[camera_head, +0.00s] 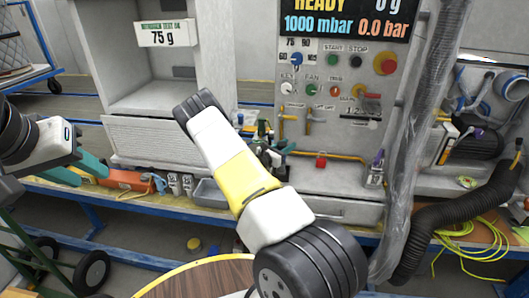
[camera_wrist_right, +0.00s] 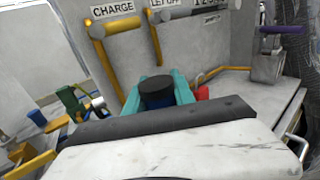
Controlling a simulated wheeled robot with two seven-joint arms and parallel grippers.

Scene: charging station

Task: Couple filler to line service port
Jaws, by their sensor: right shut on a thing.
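A dark cylinder with a black top and blue body (camera_wrist_right: 157,92), which looks like the filler, stands between the teal fingers of my right gripper (camera_wrist_right: 158,96). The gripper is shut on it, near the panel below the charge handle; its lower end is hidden. My left gripper (camera_head: 77,171) is open and empty at the left.
The panel (camera_head: 335,120) carries a yellow charge handle (camera_wrist_right: 103,50), knobs and a display. An orange tool (camera_head: 125,179) lies at left. A thick black hose (camera_head: 425,235) hangs at right.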

